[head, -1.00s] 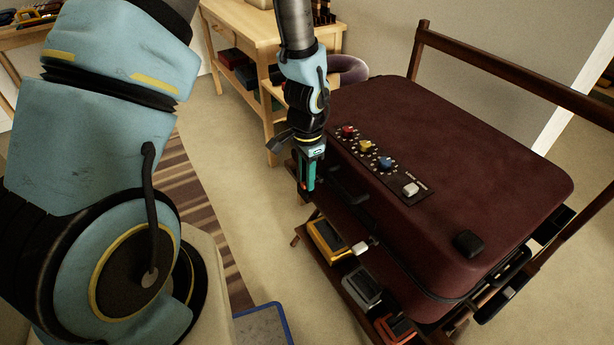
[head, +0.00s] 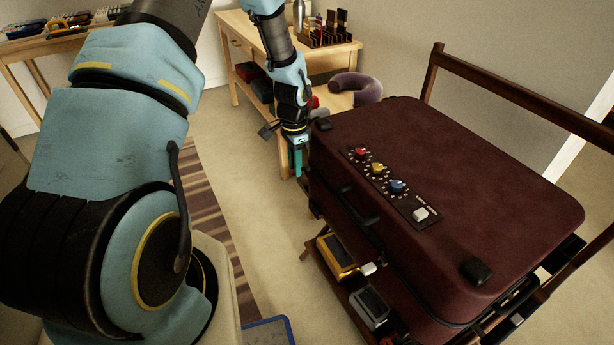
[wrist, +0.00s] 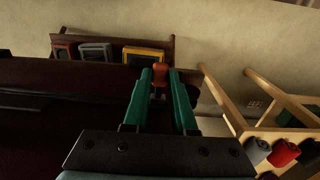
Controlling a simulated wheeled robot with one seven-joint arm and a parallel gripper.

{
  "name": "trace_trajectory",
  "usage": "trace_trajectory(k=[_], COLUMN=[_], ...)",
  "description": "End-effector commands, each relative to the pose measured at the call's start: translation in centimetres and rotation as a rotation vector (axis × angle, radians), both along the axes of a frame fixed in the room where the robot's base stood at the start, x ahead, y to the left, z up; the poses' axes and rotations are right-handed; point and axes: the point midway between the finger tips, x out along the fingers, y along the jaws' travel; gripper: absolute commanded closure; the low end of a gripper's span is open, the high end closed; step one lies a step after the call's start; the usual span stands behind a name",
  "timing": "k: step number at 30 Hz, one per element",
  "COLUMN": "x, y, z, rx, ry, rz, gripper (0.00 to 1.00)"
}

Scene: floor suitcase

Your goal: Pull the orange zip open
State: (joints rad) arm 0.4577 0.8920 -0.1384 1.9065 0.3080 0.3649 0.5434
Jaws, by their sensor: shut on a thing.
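The dark maroon suitcase (head: 470,180) lies flat on a wooden rack, a panel of coloured knobs on its lid. My gripper (head: 297,165) is low beside the suitcase's far left corner, its teal fingers pointing down. In the wrist view my gripper (wrist: 160,80) is shut on a small orange piece, the orange zip pull (wrist: 160,70), between the fingertips. The zip pull is hidden in the head view. How far the zip is open cannot be told.
The dark rail (head: 520,95) of the rack stands behind the suitcase. Yellow (head: 337,254) and grey (head: 370,306) framed items sit low along its near side. A wooden table (head: 255,45) with a purple neck pillow (head: 362,87) is beyond.

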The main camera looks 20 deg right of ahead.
Motion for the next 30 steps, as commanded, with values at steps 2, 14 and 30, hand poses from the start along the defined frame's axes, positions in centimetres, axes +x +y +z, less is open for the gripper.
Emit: trace_trajectory(k=[2,14,30], x=[0.94,1.46,1.17], y=[0.0,0.14,0.14], z=[0.11,0.11,0.41], rx=[-0.005,-0.005,-0.002], ry=[-0.004,-0.009,-0.004], rz=[0.001,0.0,-0.001], gripper=[1.0,0.7,0.45])
